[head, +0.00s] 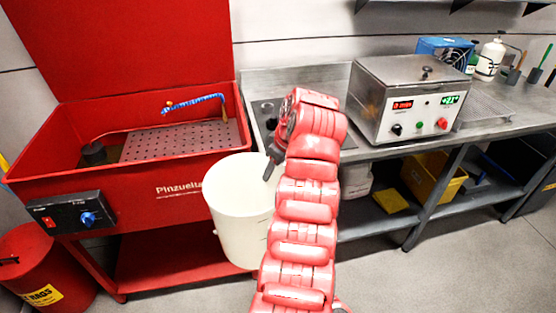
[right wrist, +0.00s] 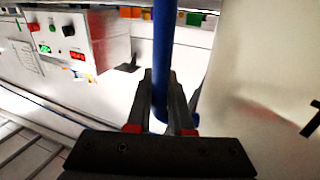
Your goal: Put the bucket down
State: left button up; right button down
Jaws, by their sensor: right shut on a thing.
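The white bucket (head: 237,212) is upright in front of the red parts washer in the head view. I cannot tell whether its base touches anything. In the right wrist view, my right gripper (right wrist: 160,118) is shut on a blue bar (right wrist: 164,55), which looks like the bucket's handle. The pale bucket wall (right wrist: 265,75) fills the right of that view, with a dark mark on it.
The red parts washer (head: 50,140) stands at the left with a red waste can (head: 40,265) below. A steel bench (head: 385,150) runs right, carrying a metal heated unit (head: 410,100). A yellow bin (head: 433,180) sits on its lower shelf. Grey floor (head: 430,275) is clear at the front right.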

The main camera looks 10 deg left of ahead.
pick_arm(q)
jog(key=shift+a+f, duration=0.1)
jog(key=shift+f, duration=0.4)
grip_shut()
dwell(1.1)
pick_arm(e)
jog(key=c, duration=0.7)
grip_release()
jog(key=shift+c, duration=0.2)
jog(key=shift+s, duration=0.1)
